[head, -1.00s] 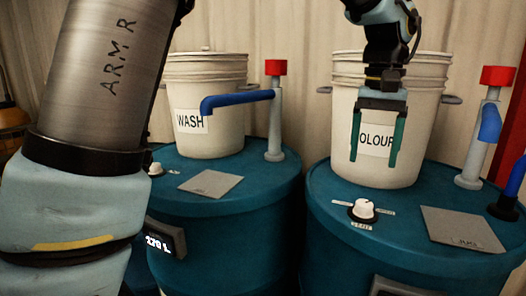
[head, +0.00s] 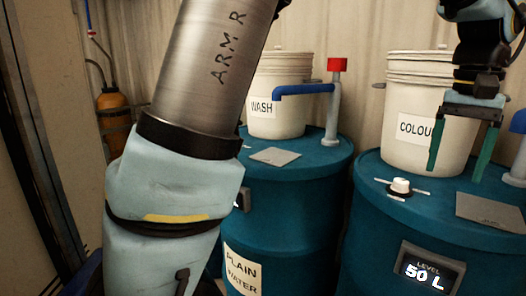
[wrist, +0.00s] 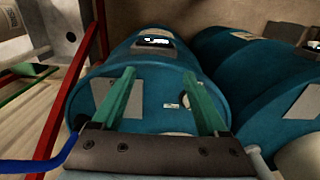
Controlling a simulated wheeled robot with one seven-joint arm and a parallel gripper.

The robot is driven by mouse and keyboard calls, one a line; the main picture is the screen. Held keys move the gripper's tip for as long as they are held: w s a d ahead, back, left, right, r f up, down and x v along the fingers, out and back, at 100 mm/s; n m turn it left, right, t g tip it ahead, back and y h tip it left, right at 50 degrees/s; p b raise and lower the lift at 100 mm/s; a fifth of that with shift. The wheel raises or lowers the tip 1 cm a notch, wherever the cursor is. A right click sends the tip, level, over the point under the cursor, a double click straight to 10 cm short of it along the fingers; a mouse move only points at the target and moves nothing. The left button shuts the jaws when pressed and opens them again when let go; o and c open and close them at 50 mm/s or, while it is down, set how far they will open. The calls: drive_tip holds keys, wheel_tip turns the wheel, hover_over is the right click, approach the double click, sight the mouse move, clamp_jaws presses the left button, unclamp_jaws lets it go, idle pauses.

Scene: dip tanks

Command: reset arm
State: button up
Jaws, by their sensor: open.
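My gripper (head: 459,150) has two green fingers spread apart with nothing between them. In the head view it hangs at the upper right, in front of the white bucket labelled COLOU (head: 424,125), the rest of the label being covered. In the wrist view the open fingers (wrist: 157,105) point over the top of a blue drum (wrist: 148,85). My arm crosses the head view from top centre to bottom left, hiding part of the left drum and bucket.
A WASH bucket (head: 283,90) and a blue tap spout (head: 303,89) with a red top stand on the left blue drum (head: 300,200). The right drum (head: 375,235) has a white knob (head: 401,186) and a display reading 50 L (head: 424,274). An orange cylinder (head: 113,115) stands at the back left. A red bar (wrist: 60,110) shows in the wrist view.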

drive_tip(key=w+a+f+n, duration=0.2)
drive_tip(key=w+a+f, duration=0.35)
drive_tip(key=a, duration=0.45)
drive_tip(key=w+a+f+n, duration=0.1)
drive_tip(key=w+a+f, duration=0.3)
drive_tip(key=w+a, duration=0.4)
drive_tip(key=s+a+f+n, duration=0.2)
drive_tip(key=a+f, duration=0.1)
drive_tip(key=a, duration=0.8)
drive_tip(key=s+a+f+n+t, duration=0.1)
drive_tip(key=a+f, duration=0.3)
drive_tip(key=a, duration=0.7)
drive_tip(key=shift+s+a+f+n+t, duration=0.3)
drive_tip(key=shift+s+n, duration=0.1)
drive_tip(key=shift+s, duration=0.25)
drive_tip(key=shift+d, duration=0.1)
drive_tip(key=shift+c, duration=0.4)
